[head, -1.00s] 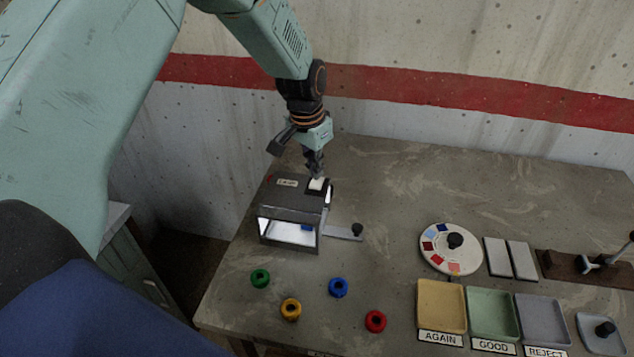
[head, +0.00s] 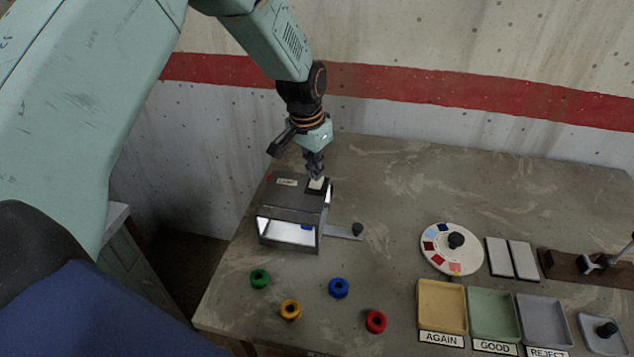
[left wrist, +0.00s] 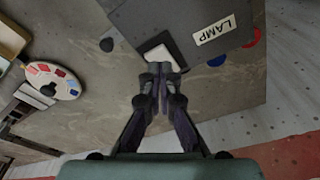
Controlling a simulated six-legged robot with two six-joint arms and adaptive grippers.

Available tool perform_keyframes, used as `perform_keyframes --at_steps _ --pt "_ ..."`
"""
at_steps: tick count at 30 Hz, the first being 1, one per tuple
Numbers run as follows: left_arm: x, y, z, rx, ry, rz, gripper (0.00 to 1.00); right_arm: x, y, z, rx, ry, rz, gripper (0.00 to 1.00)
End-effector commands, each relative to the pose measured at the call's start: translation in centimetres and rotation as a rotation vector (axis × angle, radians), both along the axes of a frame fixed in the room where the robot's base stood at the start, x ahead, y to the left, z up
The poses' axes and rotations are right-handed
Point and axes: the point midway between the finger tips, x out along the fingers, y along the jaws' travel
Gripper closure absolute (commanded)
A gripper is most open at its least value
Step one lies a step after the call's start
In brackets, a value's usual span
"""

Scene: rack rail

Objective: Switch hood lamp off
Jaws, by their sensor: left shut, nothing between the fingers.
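The hood (head: 292,196) is a dark grey box at the left of the table, with an open front and a pale, bright inside. Its label reads LAMP (left wrist: 213,33) in the left wrist view. A white rocker switch (head: 317,184) sits in a dark frame on its top right corner; it also shows in the left wrist view (left wrist: 158,54). My left gripper (head: 315,174) points down, shut and empty, with its fingertips (left wrist: 160,70) at the switch. They partly cover it, and I cannot tell whether they touch or press it. My right gripper is not in view.
A slide with a black knob (head: 357,229) sticks out right of the hood. Green (head: 260,279), yellow (head: 290,309), blue (head: 339,288) and red (head: 376,321) rings lie in front. A colour disc (head: 437,258) and trays (head: 442,331) stand right. The table's back is clear.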

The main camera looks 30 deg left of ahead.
Motion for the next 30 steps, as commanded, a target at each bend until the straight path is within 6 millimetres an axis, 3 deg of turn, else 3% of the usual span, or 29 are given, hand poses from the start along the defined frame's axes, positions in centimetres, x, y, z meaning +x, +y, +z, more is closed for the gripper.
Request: perform_keyframes --at_steps 30 --pt "0.0 0.0 -1.3 0.000 0.000 0.000 1.00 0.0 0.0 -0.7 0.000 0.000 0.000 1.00"
